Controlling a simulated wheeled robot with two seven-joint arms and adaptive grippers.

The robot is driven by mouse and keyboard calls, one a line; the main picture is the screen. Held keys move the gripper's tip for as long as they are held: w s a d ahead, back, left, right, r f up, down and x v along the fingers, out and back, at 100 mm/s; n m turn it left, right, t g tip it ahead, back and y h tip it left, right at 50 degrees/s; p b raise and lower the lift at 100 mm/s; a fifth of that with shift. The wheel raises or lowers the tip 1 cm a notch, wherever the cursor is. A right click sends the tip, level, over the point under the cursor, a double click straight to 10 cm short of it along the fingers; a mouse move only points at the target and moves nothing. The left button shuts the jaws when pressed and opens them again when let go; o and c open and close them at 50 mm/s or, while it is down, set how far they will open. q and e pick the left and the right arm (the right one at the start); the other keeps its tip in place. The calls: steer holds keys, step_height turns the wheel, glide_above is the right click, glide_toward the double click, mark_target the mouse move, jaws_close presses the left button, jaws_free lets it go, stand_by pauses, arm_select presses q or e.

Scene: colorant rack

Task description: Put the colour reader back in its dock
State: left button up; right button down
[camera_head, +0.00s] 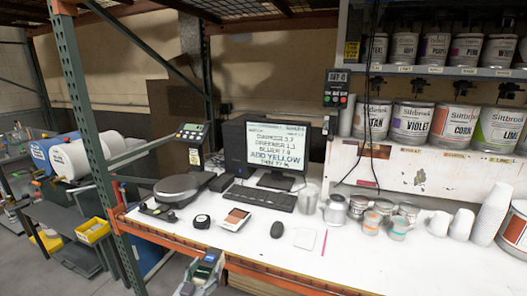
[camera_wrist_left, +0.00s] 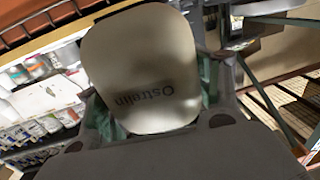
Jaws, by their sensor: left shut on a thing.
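My left gripper (camera_head: 199,277) is at the bottom of the head view, in front of the bench's front edge. It is shut on the colour reader (camera_head: 205,270), a grey and teal handheld device with a small dark screen. In the left wrist view the reader (camera_wrist_left: 140,60) shows as a rounded beige body with dark lettering, between the fingers of the gripper (camera_wrist_left: 152,95). A low black item (camera_head: 157,211) lies at the bench's left front; I cannot tell whether it is the dock. My right gripper is not in view.
The white bench (camera_head: 340,262) holds a round scale (camera_head: 182,188), black tape measure (camera_head: 202,221), colour card (camera_head: 236,218), keyboard (camera_head: 260,197), monitor (camera_head: 277,150) and mouse (camera_head: 277,230). Several cans and cups stand right. A green post (camera_head: 92,120) rises at the left corner.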

arm_select(q)
steer(key=s+a+f+n+y, duration=0.2)
steer(key=s+a+f+y, duration=0.1)
steer(key=s, duration=0.6)
steer(key=shift+f+n+y, duration=0.3)
steer(key=shift+f+y, duration=0.2)
steer(key=shift+f, duration=0.35)
steer(key=shift+a, duration=0.1)
stand_by(0.8)
stand_by(1.0)
steer(key=shift+s, duration=0.1)
stand_by(1.5)
